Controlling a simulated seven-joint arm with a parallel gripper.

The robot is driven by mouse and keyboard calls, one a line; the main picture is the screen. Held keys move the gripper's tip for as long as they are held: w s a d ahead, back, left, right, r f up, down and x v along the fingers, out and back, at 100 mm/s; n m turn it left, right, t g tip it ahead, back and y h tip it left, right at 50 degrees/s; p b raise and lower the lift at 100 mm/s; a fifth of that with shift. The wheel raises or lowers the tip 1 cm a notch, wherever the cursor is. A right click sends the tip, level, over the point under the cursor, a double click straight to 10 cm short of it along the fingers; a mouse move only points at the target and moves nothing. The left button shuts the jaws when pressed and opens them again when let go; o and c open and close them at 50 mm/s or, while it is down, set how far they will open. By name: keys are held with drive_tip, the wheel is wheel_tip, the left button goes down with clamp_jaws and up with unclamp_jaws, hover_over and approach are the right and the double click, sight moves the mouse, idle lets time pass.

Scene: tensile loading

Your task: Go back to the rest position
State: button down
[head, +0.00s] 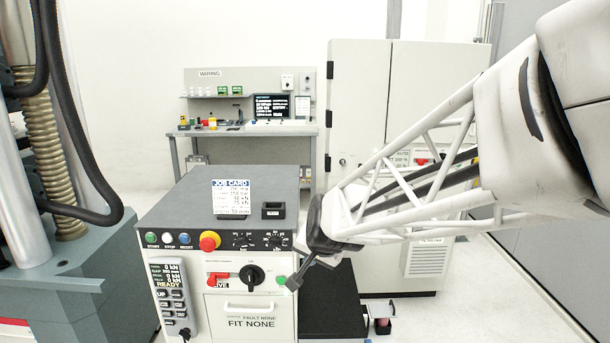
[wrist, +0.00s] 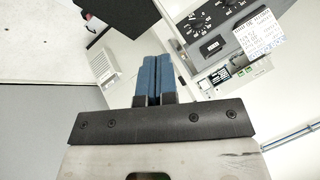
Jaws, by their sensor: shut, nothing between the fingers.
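My gripper (head: 294,284) is in front of the right side of the control console (head: 222,188), its tip by the green button (head: 281,280) right of the black rotary switch (head: 252,276). I cannot tell whether it touches the panel. In the wrist view my gripper (wrist: 153,62) shows two blue fingers pressed together with nothing between them. My white lattice arm reaches in from the right.
The console carries a job card (head: 231,197), a red emergency button (head: 209,241) and a red switch (head: 218,280). A testing machine with black hoses (head: 75,150) stands at left. A white cabinet (head: 360,100) and a workbench (head: 245,133) are behind.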

drive_tip(key=s+d+n+g+h, duration=0.1)
drive_tip(key=s+d, duration=0.4)
drive_tip(key=s, duration=0.4)
drive_tip(key=s+d+n+g+h, duration=0.1)
drive_tip(key=s+d+g, duration=0.1)
drive_tip(key=s+d, duration=0.4)
drive_tip(key=s+d+r+n+g+h, duration=0.1)
drive_tip(key=s+d, duration=0.5)
drive_tip(key=s, duration=0.6)
drive_tip(key=shift+s+n, duration=0.3)
